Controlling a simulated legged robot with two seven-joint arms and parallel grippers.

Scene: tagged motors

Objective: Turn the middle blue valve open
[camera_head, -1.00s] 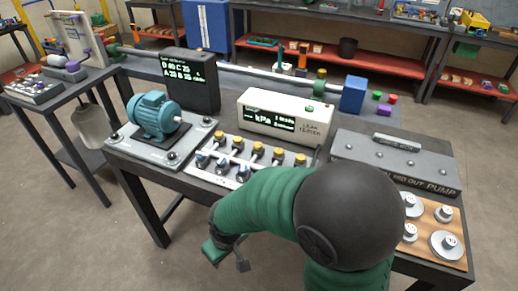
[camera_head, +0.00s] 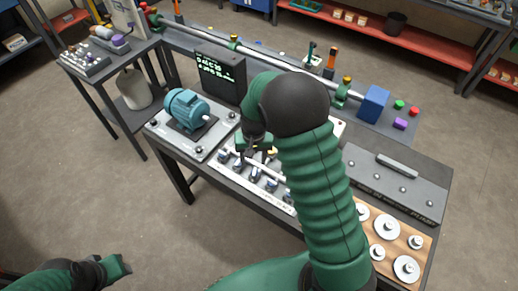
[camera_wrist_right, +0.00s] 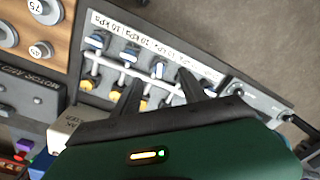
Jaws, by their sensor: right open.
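The valve panel (camera_head: 226,172) is a pale plate on the bench, with a row of blue-handled valves and a row of yellow ones. In the right wrist view, the middle blue valve (camera_wrist_right: 159,69) lies between the spread fingertips of my right gripper (camera_wrist_right: 162,78). I cannot tell whether a finger touches it. In the head view my right gripper (camera_head: 258,153) is over the panel, and my forearm hides part of it. My left gripper (camera_head: 118,265) is at the lower left, away from the bench; its jaws are unclear.
A teal motor (camera_head: 187,108) stands left of the panel, with a black display box (camera_head: 220,75) behind. A grey pump cover (camera_head: 395,185) and a wooden board (camera_head: 415,236) with metal weights are on the right. Neighbouring blue valves (camera_wrist_right: 130,54) stand close to the fingers.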

